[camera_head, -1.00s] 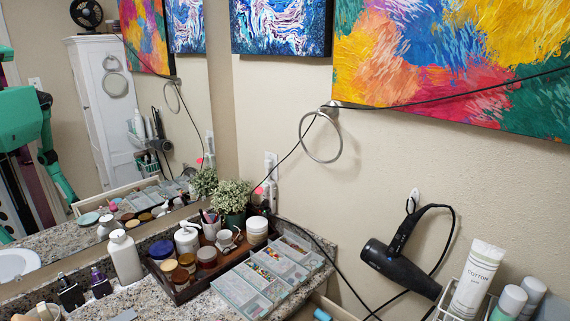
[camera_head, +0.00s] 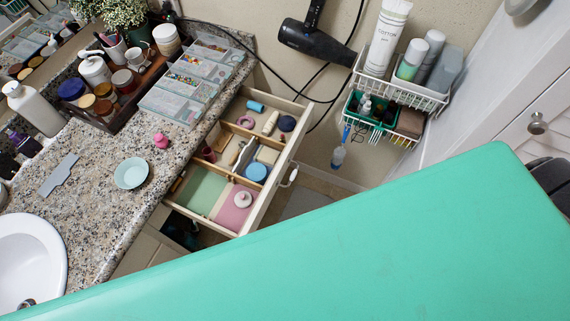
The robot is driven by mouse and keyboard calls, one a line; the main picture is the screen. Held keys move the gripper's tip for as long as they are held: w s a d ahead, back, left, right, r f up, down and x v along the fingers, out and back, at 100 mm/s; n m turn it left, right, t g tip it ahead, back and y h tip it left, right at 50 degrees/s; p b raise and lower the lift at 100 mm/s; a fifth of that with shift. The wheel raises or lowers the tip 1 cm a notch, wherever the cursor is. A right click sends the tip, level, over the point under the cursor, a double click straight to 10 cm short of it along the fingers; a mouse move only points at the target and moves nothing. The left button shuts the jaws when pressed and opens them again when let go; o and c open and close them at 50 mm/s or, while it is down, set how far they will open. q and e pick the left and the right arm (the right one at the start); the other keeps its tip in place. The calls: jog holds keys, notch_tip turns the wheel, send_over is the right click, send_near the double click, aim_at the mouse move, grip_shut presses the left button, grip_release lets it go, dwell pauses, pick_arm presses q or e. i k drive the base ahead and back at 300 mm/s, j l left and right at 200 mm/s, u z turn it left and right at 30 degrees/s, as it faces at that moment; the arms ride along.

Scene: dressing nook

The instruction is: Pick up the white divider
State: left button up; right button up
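A flat, pale grey-white notched piece (camera_head: 59,175) lies on the granite counter, left of a small mint dish; it may be the white divider. An open drawer (camera_head: 262,211) under the counter holds several compartments. A pale strip (camera_head: 243,156) stands slanted in its middle, and wooden dividers split the rest. I cannot tell for certain which piece is the white divider. Neither gripper is in view. A large teal part of my own body covers the lower right and hides what is below it.
On the counter are the mint dish (camera_head: 131,173), a pink figure (camera_head: 160,140), a white pump bottle (camera_head: 34,109), a clear organizer (camera_head: 176,104) and a sink (camera_head: 33,262). A wire rack (camera_head: 400,88) and hair dryer (camera_head: 318,42) hang on the wall.

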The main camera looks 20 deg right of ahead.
aim_at(243, 156)
jog(key=k+j+z, duration=0.15)
jog(key=z, duration=0.2)
jog(key=k+j+z, duration=0.2)
jog(key=z, duration=0.2)
jog(key=j, duration=0.1)
